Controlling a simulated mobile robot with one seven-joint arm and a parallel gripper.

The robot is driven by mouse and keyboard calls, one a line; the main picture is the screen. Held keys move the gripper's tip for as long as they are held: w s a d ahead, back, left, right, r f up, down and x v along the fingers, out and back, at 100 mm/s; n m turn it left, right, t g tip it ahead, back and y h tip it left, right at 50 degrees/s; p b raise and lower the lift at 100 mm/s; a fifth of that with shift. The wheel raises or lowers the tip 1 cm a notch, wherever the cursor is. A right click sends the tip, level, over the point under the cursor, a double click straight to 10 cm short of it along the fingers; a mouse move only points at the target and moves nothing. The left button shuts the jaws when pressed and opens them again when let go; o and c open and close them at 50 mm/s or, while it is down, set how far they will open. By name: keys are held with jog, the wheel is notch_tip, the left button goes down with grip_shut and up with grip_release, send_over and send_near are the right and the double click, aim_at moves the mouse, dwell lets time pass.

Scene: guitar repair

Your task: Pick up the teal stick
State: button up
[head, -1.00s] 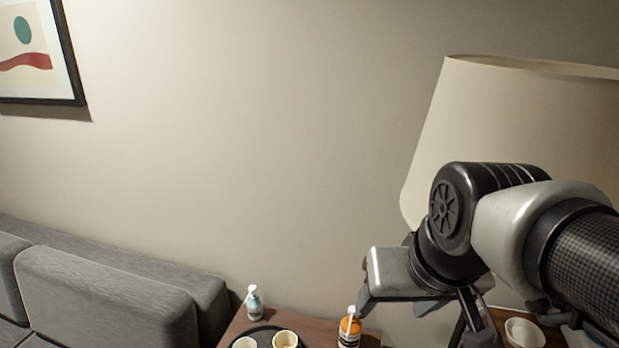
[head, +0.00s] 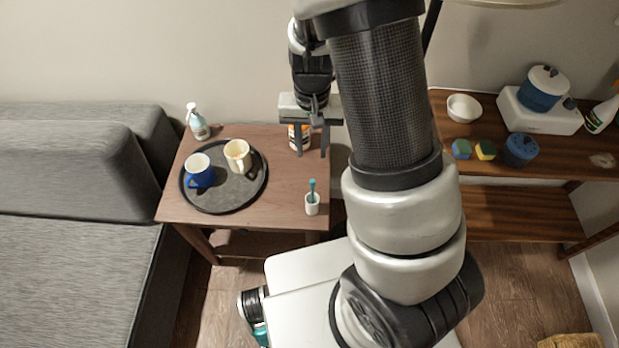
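The teal stick (head: 312,186) stands upright in a small white cup (head: 312,207), near the front right corner of the brown side table (head: 255,205). Only its upper part shows above the rim. My gripper (head: 312,154) points downward over the back right part of the table. Its two dark fingers are spread apart with no stick between them. It is behind the cup in the picture and apart from the stick. An orange and white bottle (head: 294,138) shows partly behind the fingers.
A dark round tray (head: 222,203) holds a blue mug (head: 200,174) and a cream mug (head: 238,155). A spray bottle (head: 197,123) stands at the back left. A grey sofa (head: 70,230) is left. A wooden shelf (head: 545,163) with several items is right.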

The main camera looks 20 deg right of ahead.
jog(key=b, duration=0.2)
send_near(313, 180)
jog(key=f, duration=0.5)
jog(key=shift+a+f, duration=0.15)
jog(key=shift+a, duration=0.05)
notch_tip(313, 180, down, 5)
jog(key=shift+d+f+b, duration=0.1)
jog(key=shift+d+b, duration=0.05)
jog(key=shift+b, duration=0.6)
grip_shut()
